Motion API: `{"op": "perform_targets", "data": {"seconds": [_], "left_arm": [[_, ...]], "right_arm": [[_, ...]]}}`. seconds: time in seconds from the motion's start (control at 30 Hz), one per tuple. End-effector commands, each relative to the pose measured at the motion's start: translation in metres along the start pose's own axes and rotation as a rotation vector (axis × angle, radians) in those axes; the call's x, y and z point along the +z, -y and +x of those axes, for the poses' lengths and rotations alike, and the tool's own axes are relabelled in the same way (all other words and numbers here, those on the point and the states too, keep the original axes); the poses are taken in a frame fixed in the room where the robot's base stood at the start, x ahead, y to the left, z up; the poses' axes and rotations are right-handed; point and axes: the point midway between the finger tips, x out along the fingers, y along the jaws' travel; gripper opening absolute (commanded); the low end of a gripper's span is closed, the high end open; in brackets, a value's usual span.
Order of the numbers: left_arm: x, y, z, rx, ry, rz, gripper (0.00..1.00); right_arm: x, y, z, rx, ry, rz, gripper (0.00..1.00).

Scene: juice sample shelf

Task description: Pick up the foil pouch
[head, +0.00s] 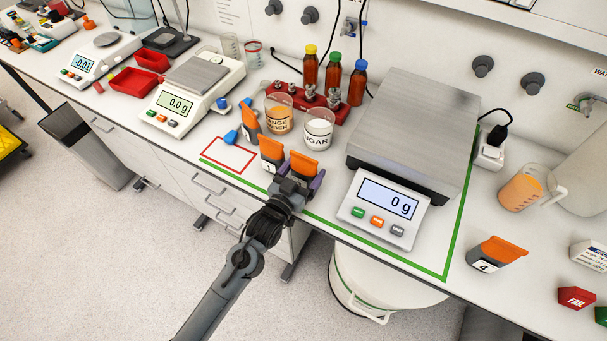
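Several foil pouches with orange tops stand on the white bench. One pouch (304,164) is at my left gripper (300,176), whose purple fingertips are on either side of it. Its lower part is hidden by the gripper, and I cannot tell whether the fingers press on it or whether it is off the bench. Pouch 1 (271,150) stands just left of it, and another pouch (250,121) is farther back. Pouch 4 (497,252) stands apart at the right. My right gripper is not in view.
A large scale (412,125) reading 0 g stands right of the gripper. Behind are orange powder (278,115) and sugar (318,130) beakers and a red bottle rack (340,108). A red-outlined square (228,156) on the left is mostly clear.

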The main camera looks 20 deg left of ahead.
Motion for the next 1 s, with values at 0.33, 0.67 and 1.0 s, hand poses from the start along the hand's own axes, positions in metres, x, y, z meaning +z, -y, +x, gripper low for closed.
{"op": "perform_targets", "data": {"seconds": [0.33, 0.67, 1.0], "left_arm": [[-0.001, 0.0, 0.0, 0.0, -0.002, 0.0, 0.38], [-0.007, 0.0, 0.0, 0.0, -0.004, 0.0, 0.38], [-0.047, -0.001, 0.0, 0.001, -0.005, -0.001, 0.38]], "right_arm": [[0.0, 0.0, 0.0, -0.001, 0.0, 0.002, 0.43], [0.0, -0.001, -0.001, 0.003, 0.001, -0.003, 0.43], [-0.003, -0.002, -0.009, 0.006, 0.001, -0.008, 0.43]]}}
